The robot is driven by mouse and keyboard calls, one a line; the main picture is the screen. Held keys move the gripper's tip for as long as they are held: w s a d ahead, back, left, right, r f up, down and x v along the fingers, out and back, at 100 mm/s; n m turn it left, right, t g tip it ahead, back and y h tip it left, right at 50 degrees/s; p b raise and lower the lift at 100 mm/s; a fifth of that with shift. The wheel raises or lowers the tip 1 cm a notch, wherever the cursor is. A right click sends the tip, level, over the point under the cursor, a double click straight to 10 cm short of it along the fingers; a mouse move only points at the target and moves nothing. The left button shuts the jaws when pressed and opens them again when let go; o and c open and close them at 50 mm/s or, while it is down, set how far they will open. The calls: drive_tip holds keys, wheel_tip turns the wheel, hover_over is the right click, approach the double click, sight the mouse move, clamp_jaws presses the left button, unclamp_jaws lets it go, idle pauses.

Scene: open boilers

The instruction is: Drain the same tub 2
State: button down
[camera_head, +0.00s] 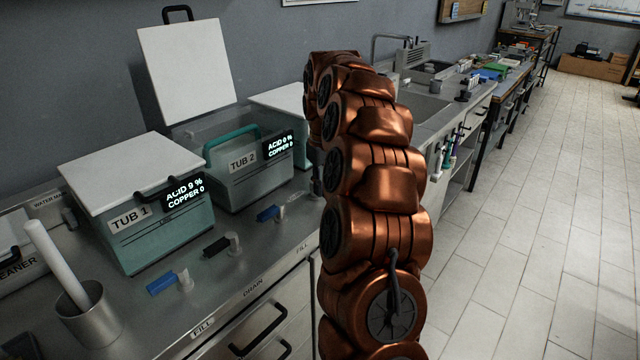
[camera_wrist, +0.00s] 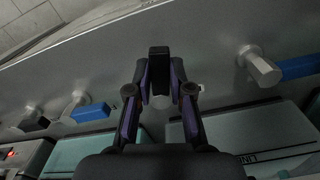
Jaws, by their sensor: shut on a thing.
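Tub 2 (camera_head: 245,180) stands on the steel counter with its white lid (camera_head: 190,72) raised and a teal handle (camera_head: 232,142) at its top. Its display (camera_head: 279,146) appears to read acid 0 %, copper 0. My gripper (camera_wrist: 160,78) is shut on a black valve handle (camera_wrist: 159,53) in the wrist view. This handle points toward the counter's front edge, with its pale stem partly hidden between the fingers. A blue-handled valve (camera_wrist: 297,67) lies to the right of it. In the head view my arm hides the gripper and the held handle. Tub 2's blue valve (camera_head: 268,213) shows there.
Tub 1 (camera_head: 160,228), lid down, stands left of tub 2, with blue (camera_head: 162,284) and black (camera_head: 216,246) valves before it. A metal cup (camera_head: 90,318) with a white rod stands front left. Another blue valve (camera_wrist: 91,112) is left in the wrist view. The floor at right is clear.

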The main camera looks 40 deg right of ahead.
drive_tip(key=shift+w+d+r+n, duration=0.15)
drive_tip(key=shift+d+n, duration=0.2)
drive_tip(key=shift+n, duration=0.65)
drive_tip(key=c, duration=1)
unclamp_jaws()
drive_tip(key=shift+c, duration=0.2)
wheel_tip(320, 180, up, 7)
drive_tip(key=shift+d+f, duration=0.1)
drive_tip(key=shift+f, duration=0.05)
drive_tip(key=shift+r, duration=0.3)
